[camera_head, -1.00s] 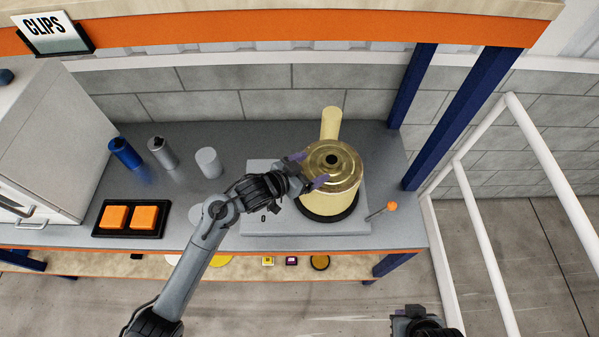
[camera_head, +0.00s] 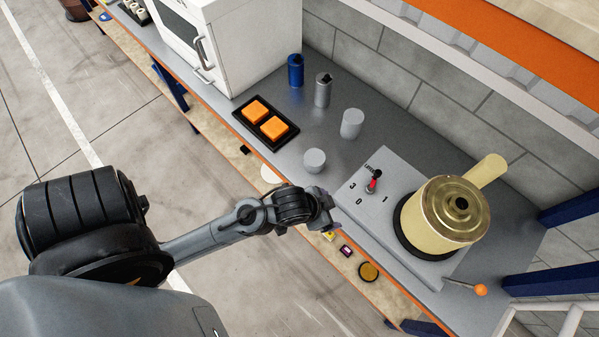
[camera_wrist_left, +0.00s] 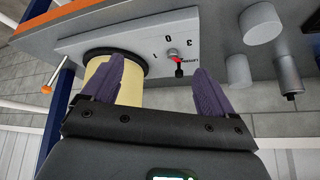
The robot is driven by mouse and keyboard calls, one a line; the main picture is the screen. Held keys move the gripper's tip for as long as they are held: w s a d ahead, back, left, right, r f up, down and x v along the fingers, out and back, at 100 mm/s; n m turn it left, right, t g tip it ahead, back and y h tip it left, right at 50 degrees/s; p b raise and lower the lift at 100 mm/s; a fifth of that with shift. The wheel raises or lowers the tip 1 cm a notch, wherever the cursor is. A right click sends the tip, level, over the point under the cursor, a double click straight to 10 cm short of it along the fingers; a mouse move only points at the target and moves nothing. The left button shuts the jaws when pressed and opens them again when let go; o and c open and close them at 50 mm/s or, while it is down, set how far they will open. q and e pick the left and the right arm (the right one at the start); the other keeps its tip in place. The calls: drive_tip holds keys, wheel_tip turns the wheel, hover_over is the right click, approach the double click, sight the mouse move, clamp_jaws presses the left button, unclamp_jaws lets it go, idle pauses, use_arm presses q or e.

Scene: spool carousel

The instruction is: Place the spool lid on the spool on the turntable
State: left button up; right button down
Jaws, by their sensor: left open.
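The gold spool lid (camera_head: 476,212), with a dark centre hole, sits on top of the pale yellow spool (camera_head: 428,228) and looks level. The spool stands upright on the black turntable (camera_head: 403,240) of the grey base unit. The spool also shows in the left wrist view (camera_wrist_left: 131,92), partly behind a finger; the lid is hidden there. My left gripper (camera_head: 326,208) is apart from the lid, to its left by the bench's front edge. Its purple fingers (camera_wrist_left: 152,85) are open with nothing between them. My right gripper is out of view.
The base unit (camera_head: 352,207) has a red-pointer knob (camera_head: 372,183) and an orange-tipped lever (camera_head: 480,290). Grey cylinders (camera_head: 352,124), a blue bottle (camera_head: 296,70) and a black tray (camera_head: 240,112) with orange blocks stand farther left.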

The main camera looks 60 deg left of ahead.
use_arm(q)
drive_tip(key=s+a+n+g, duration=0.1)
drive_tip(key=s+a+g, duration=0.1)
drive_tip(key=s, duration=0.7)
drive_tip(key=shift+a+g+y, duration=0.2)
drive_tip(key=shift+g+y, duration=0.1)
drive_tip(key=shift+g, duration=0.1)
wheel_tip(320, 180, up, 7)
drive_tip(key=p, duration=0.6)
drive_tip(key=shift+f, duration=0.2)
